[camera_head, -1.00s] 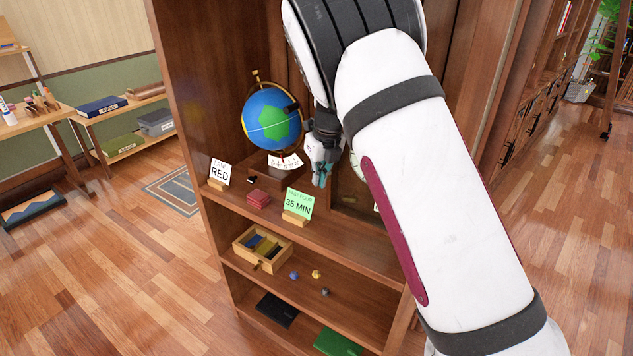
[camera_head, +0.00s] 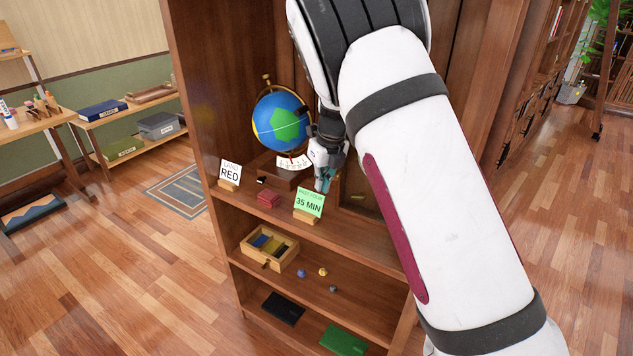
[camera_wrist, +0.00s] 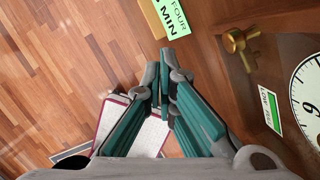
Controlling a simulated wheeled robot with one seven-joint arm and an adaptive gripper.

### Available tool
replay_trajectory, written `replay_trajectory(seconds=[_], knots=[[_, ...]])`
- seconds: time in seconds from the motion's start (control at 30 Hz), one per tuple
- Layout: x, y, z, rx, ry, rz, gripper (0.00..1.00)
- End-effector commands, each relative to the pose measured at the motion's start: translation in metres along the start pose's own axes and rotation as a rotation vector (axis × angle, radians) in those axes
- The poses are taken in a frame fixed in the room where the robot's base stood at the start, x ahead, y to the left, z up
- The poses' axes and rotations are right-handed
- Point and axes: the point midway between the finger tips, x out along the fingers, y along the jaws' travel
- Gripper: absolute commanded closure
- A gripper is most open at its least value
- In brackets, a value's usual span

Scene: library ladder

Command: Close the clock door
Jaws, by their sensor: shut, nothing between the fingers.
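The clock is a brown wooden case (camera_head: 358,190) on the shelf, mostly hidden behind my arm in the head view. In the wrist view its white face (camera_wrist: 311,92) with black numerals is cut off at the right edge. A brass knob or key (camera_wrist: 237,44) stands out from the brown panel beside the face. How far the clock door is open cannot be made out. My gripper (camera_head: 324,184) is shut and empty, just left of the clock case. In the wrist view the closed fingertips (camera_wrist: 164,84) are left of the brass piece and apart from it.
A globe (camera_head: 281,121) stands left of my gripper. A small wooden tray (camera_head: 251,254) is on the shelf below. Open floor lies left.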

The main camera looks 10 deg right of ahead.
Motion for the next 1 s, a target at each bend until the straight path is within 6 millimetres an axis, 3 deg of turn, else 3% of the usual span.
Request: replay_trajectory(seconds=[0.5,0.7,0.87,1.0], knots=[[-0.076,0.016,0.011,-0.001,-0.005,-0.001,1.0],[-0.092,0.019,0.011,-0.011,-0.005,0.002,1.0],[-0.117,0.018,-0.008,-0.15,-0.023,0.027,1.0],[-0.155,0.022,-0.042,-0.425,-0.06,0.057,1.0]])
